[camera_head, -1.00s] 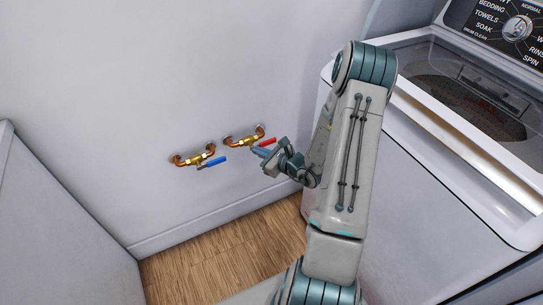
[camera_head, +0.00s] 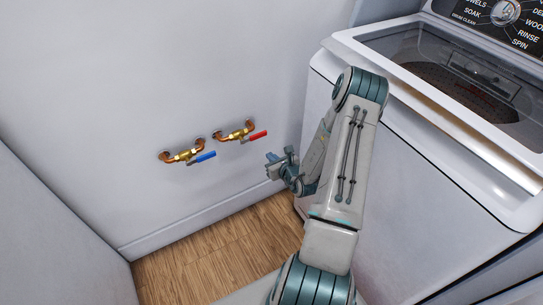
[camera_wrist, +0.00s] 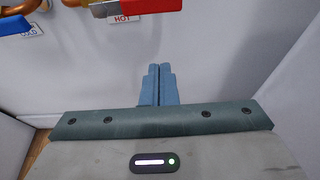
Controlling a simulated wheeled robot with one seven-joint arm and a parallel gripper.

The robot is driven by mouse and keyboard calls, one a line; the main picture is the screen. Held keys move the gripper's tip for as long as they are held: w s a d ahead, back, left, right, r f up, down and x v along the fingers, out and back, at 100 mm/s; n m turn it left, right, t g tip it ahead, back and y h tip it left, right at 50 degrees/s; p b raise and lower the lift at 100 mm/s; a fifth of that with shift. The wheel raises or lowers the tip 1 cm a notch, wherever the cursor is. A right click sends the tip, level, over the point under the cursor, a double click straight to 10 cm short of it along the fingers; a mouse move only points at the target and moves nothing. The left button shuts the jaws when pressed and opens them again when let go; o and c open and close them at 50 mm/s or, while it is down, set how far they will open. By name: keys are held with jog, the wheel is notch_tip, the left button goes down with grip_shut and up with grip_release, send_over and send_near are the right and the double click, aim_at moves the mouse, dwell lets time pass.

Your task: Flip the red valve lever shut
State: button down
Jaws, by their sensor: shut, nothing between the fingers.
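The red valve lever (camera_head: 257,135) points right from a brass valve (camera_head: 236,134) on the wall. In the wrist view the red lever (camera_wrist: 148,6) lies along the top edge, above a HOT label and partly cut off. My gripper (camera_head: 271,158) is shut and empty, just below and right of the lever's tip in the head view, apart from it. In the wrist view the closed fingers (camera_wrist: 159,68) point up the picture, below the lever, with a gap between.
A second valve with a blue lever (camera_head: 204,157) sits to the left; it also shows in the wrist view (camera_wrist: 13,25). A white washer (camera_head: 400,170) stands right, behind my arm. A white appliance side (camera_head: 55,220) is at left. The wooden floor (camera_head: 220,260) between looks clear.

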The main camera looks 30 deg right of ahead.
aim_at(254, 138)
jog(key=b+x, duration=0.1)
jog(key=x, duration=0.7)
jog(key=r, duration=0.4)
jog(key=shift+s+r, duration=0.1)
jog(key=shift+s, duration=0.25)
